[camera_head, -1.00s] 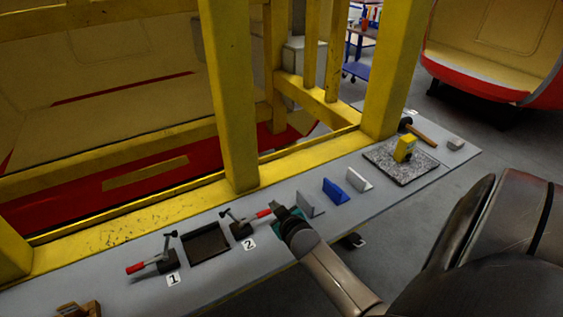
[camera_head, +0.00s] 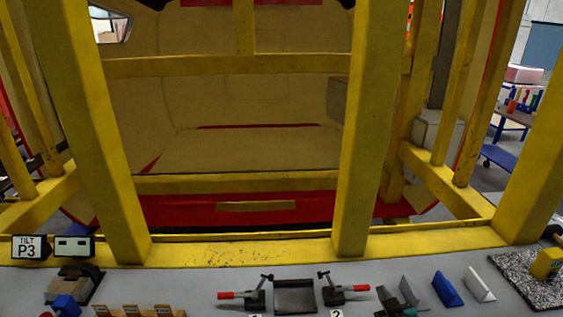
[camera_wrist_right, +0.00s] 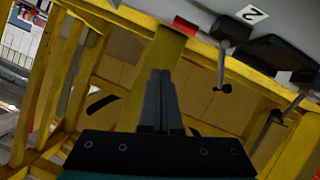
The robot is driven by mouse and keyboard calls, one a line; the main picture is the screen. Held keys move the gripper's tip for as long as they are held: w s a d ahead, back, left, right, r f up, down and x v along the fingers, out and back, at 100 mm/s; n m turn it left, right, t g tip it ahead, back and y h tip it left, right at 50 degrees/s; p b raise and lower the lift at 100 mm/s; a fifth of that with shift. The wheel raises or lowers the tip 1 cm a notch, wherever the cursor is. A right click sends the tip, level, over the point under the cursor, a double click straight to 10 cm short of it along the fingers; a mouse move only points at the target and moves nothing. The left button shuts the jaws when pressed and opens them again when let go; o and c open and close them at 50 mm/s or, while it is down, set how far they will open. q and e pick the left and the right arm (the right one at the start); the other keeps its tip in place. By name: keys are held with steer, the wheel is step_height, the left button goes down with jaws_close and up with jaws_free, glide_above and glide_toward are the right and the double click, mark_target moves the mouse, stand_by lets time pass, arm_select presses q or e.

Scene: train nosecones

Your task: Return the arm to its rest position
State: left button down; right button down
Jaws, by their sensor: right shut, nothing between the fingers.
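My right gripper (camera_head: 390,299) shows at the bottom of the head view, just right of the clamp marked 2 (camera_head: 340,289). In the right wrist view its two grey fingers (camera_wrist_right: 160,76) are together with nothing between them. The clamp's red handle (camera_wrist_right: 185,24) and dark arm appear beyond the fingers there. Most of my right arm is below the head view's edge. My left arm and gripper are not in view.
A yellow frame (camera_head: 352,150) rises behind the grey bench (camera_head: 200,280). On the bench are a second red-handled clamp (camera_head: 240,293), a dark tray (camera_head: 295,297), blue (camera_head: 446,288) and white (camera_head: 479,285) angled pieces, and a speckled plate (camera_head: 515,275).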

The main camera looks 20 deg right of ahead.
steer(key=s+a+r+n+g+y, duration=0.25)
steer(key=s+a+g+y, duration=0.45)
steer(key=s+a, duration=1.4)
step_height(320, 180, down, 32)
steer(key=g+h+b, duration=0.2)
steer(key=g+b, duration=0.1)
steer(key=b, duration=0.8)
steer(key=s+d+f+b, duration=0.1)
steer(key=s+f+b, duration=0.4)
steer(key=s+f, duration=0.3)
steer(key=s+d+f+g+b, duration=0.1)
steer(key=s+f+b, duration=0.4)
steer(key=f, duration=1.1)
steer(key=s, duration=0.3)
